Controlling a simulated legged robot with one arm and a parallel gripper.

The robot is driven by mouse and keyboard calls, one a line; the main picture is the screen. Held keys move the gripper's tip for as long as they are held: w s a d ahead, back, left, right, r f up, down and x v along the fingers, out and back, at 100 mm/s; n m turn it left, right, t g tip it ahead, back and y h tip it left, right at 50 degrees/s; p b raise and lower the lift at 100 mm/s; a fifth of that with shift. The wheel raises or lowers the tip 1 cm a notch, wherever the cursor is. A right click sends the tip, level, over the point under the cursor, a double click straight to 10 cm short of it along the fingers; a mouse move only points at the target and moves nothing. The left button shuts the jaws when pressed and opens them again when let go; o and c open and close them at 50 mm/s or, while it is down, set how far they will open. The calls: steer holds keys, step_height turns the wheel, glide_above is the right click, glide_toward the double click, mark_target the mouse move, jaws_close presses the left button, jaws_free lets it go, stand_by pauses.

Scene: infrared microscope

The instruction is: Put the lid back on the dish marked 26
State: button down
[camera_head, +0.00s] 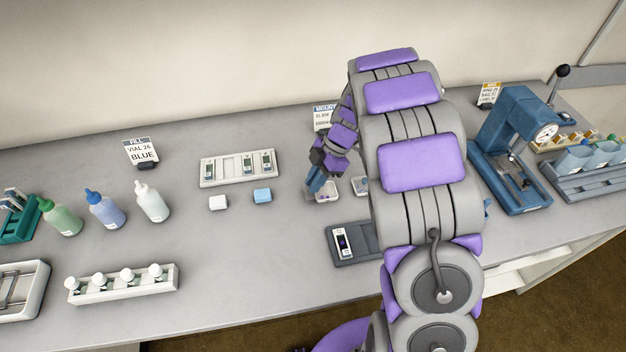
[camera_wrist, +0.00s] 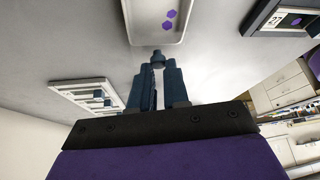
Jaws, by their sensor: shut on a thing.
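My gripper (camera_head: 316,184) reaches down at the left open white dish (camera_head: 327,195). In the wrist view my gripper (camera_wrist: 158,72) is shut on a small dark blue piece (camera_wrist: 158,56) with a rounded end. I cannot tell whether it belongs to a lid. That white dish (camera_wrist: 181,36) lies just past the fingertips, uncovered, with purple hexagonal pieces (camera_wrist: 170,19) in it. A second small dish (camera_head: 361,186) stands to its right, partly hidden by my arm. No 26 is readable on either dish, and I cannot make out a lid.
A slide (camera_head: 342,240) lies on a dark block (camera_head: 359,256) in front of the dishes. A blue press-like device (camera_head: 520,140) stands right.

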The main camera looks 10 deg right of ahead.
steer(key=shift+d, duration=1.05)
steer(key=shift+a, duration=0.5)
steer(key=shift+d+b, duration=0.45)
steer(key=shift+d, duration=0.4)
steer(key=shift+f, duration=0.1)
steer(key=shift+a, duration=0.1)
steer(key=shift+a, duration=0.25)
steer(key=shift+d+b, duration=0.5)
steer(key=shift+d, duration=0.25)
steer(key=c, duration=0.5)
jaws_free()
steer(key=shift+c, duration=0.2)
